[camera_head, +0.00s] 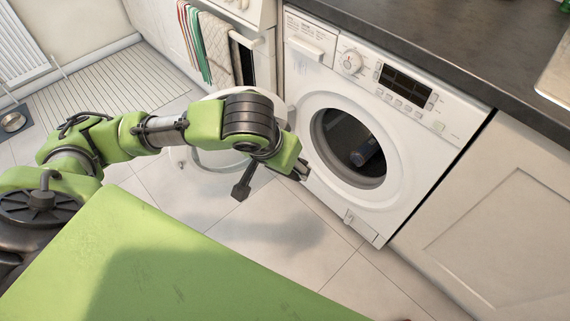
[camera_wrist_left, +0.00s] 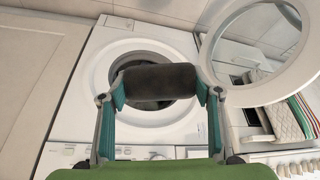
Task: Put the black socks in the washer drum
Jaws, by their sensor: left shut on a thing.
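The white washer (camera_head: 410,155) stands under the counter with its round door (camera_head: 222,160) swung open to the left, partly behind my left arm. The drum opening (camera_head: 325,128) is dark inside. A dark rolled thing (camera_head: 366,153) shows in the drum; I cannot tell for sure whether it is a sock. My left gripper (camera_head: 300,170) is just left of the opening, outside it. In the left wrist view the gripper (camera_wrist_left: 159,92) is shut on a black rolled pair of socks (camera_wrist_left: 156,78), which overlaps the drum opening. My right gripper is not in view.
The open door (camera_wrist_left: 226,90) and hanging towels (camera_head: 215,50) are left of the washer in the head view. A dark countertop (camera_head: 440,40) overhangs above. A cabinet (camera_head: 500,220) stands at right. The tiled floor (camera_head: 300,250) before the washer is clear.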

